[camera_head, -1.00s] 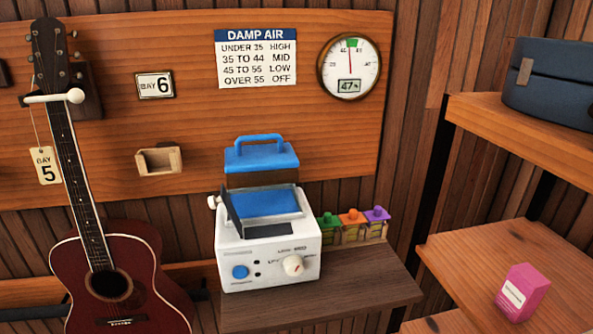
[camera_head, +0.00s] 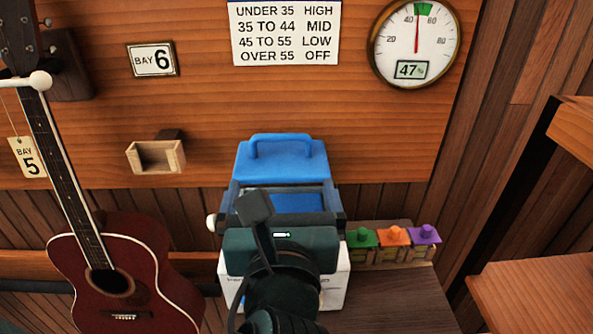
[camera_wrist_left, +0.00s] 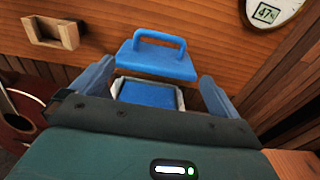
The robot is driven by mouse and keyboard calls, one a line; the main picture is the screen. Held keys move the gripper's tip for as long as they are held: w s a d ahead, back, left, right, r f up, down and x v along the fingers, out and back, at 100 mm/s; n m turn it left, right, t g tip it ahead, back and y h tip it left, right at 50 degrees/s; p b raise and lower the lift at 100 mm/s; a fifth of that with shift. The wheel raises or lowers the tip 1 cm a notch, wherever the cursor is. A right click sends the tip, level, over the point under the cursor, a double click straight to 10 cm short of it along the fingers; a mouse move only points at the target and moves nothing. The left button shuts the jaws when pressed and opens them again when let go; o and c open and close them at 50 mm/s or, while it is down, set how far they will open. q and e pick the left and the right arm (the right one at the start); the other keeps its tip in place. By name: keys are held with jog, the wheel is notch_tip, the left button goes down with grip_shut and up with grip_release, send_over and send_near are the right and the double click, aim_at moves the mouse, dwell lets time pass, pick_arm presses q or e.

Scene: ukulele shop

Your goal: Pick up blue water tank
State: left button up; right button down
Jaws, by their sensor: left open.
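The blue water tank (camera_head: 281,160), with a raised handle on top, stands at the back of the white humidifier (camera_head: 333,292). It also shows in the left wrist view (camera_wrist_left: 155,62), beyond my fingers. A blue panel in a pale frame lies in front of it on the humidifier's top. My left gripper (camera_head: 283,197) is over the humidifier, its two fingers spread apart to either side of that panel. It is open and empty, and its palm hides much of the humidifier's front. My right gripper is not in view.
Small green, orange and purple-topped containers (camera_head: 394,245) stand right of the humidifier on the wooden shelf (camera_head: 385,300). A red guitar (camera_head: 125,275) hangs at left. A small wooden holder (camera_head: 156,157) is on the wall. A wooden shelf (camera_head: 540,295) juts in at right.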

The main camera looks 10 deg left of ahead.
pick_arm(q)
send_near(281, 145)
jog(key=shift+w+d+r, duration=0.1)
jog(key=shift+w+r, duration=0.15)
jog(key=shift+r, duration=0.3)
jog(key=shift+w+r, duration=0.2)
jog(key=shift+r, duration=0.35)
jog(key=shift+p+x, duration=0.55)
jog(key=shift+x, duration=2.35)
jog(key=shift+f, duration=0.15)
jog(key=shift+c, duration=0.3)
jog(key=shift+s, duration=0.1)
jog(key=c, duration=1.1)
